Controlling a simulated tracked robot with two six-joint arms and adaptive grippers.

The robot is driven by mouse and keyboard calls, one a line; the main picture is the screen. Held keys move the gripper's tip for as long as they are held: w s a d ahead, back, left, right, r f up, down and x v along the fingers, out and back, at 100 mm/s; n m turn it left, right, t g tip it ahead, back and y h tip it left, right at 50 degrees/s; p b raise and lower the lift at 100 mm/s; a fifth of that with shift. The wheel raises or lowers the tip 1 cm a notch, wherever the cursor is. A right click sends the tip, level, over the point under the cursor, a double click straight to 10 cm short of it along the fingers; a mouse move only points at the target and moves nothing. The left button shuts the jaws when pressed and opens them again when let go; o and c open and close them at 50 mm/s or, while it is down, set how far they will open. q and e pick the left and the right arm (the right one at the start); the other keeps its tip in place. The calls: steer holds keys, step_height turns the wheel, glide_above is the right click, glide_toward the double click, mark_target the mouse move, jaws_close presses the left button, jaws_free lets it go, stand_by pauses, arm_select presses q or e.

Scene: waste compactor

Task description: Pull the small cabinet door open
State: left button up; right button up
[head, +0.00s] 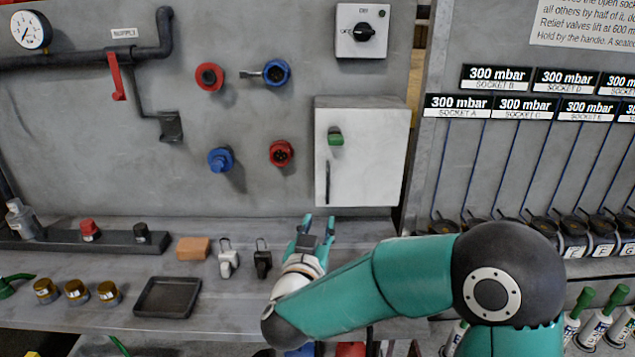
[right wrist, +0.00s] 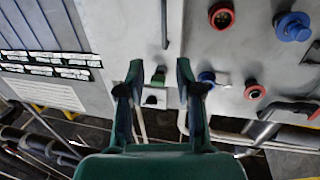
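The small cabinet (head: 375,155) is a light grey box on the back panel in the head view. Its door is shut. A green knob (head: 335,138) sits at the door's upper left, above a thin dark vertical handle (head: 327,182). My right gripper (head: 318,220) is open and empty, below the cabinet and over the shelf's back part. In the right wrist view, the open fingers (right wrist: 157,78) appear on either side of the green knob (right wrist: 158,76), apart from it; the handle (right wrist: 164,22) shows above. My left gripper is out of view.
Red and blue sockets (head: 281,153) stick out left of the cabinet. A black rotary switch (head: 364,32) is above it. The shelf (head: 215,318) holds a tray (head: 167,297), an orange block (head: 193,248) and two padlocks (head: 228,262) left of my right gripper.

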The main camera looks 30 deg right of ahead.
mark_target(327, 187)
steer(key=p+x, duration=0.1)
steer(key=x, duration=0.4)
steer(key=p+x, duration=0.1)
steer(key=x, duration=0.4)
steer(key=p+x, duration=0.1)
steer(key=x, duration=0.5)
steer(key=shift+w+a, duration=0.2)
steer(key=shift+w, duration=0.15)
steer(key=shift+c, duration=0.2)
jaws_close()
